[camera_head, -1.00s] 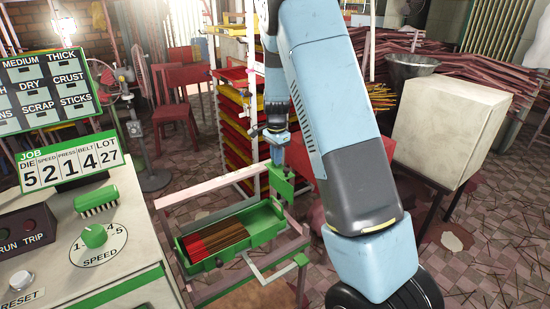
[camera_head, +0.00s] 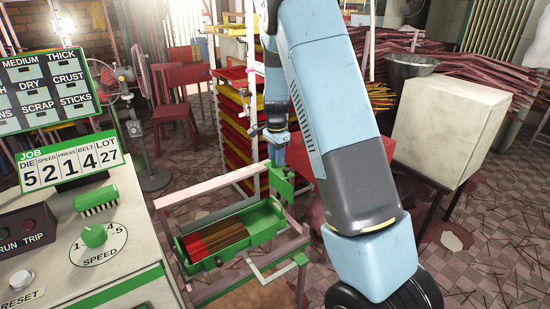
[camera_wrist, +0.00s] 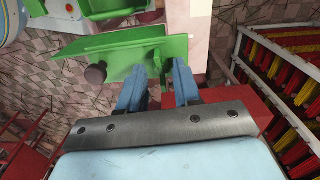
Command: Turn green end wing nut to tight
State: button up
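The green tray (camera_head: 268,222) holds brown sticks with red ends and lies on a pale frame. An upright green end plate (camera_head: 281,182) stands at its far right end. My gripper (camera_head: 277,160) points down at the top of this plate. In the wrist view the green end plate (camera_wrist: 118,52) carries a round dark brown knob (camera_wrist: 96,73) left of my gripper (camera_wrist: 160,68). The two blue fingers stand apart, with their tips at the plate's right part and green showing between them.
The control cabinet (camera_head: 130,245) with a green speed dial (camera_head: 94,236) stands at the left. A rack of red and yellow trays (camera_head: 238,125) is behind my gripper. A cream box (camera_head: 450,130) stands at right.

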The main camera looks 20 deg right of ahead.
notch_tip(320, 180, up, 14)
jog(key=shift+f, duration=0.15)
dwell(0.4)
jog(key=s+r+n+t+y, duration=0.1)
jog(key=s+r+n, duration=0.2)
jog(key=s+r, duration=0.45)
jog(key=s+r+n+t, duration=0.2)
jog(key=s+r+n, duration=0.25)
jog(key=s, duration=0.65)
jog(key=s+n+t+h, duration=0.1)
jog(key=s+n, duration=0.5)
jog(key=s, duration=1.2)
jog(key=shift+s+a+r+t, duration=0.2)
jog(key=shift+r+t, duration=0.25)
jog(key=shift+t, duration=0.35)
